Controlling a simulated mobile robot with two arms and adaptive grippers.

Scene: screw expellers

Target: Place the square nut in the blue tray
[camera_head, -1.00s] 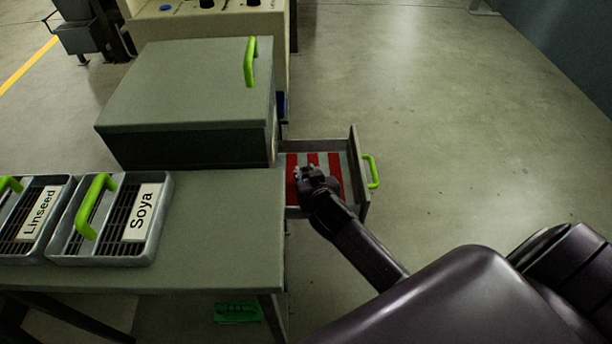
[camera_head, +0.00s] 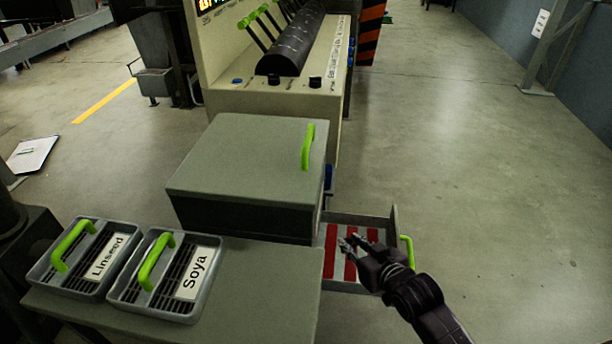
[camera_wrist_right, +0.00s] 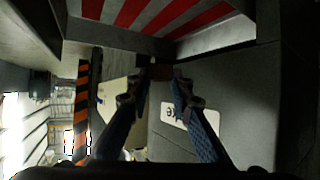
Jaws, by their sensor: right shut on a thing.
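My right gripper (camera_head: 347,242) is over the open drawer (camera_head: 394,226) with red and grey stripes inside. It also shows in the right wrist view (camera_wrist_right: 160,80), its two fingers converging on a small dark brownish piece (camera_wrist_right: 159,71). This piece looks like the square nut, but its shape is too dark and small to make out. A bit of blue (camera_head: 328,178) shows at the right side of the grey cabinet; I cannot tell if it is the blue tray. My left gripper is not in view.
Two cages labelled Linseed (camera_head: 88,258) and Soya (camera_head: 170,275) stand left. A beige machine (camera_head: 270,98) is behind. Floor at right is clear.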

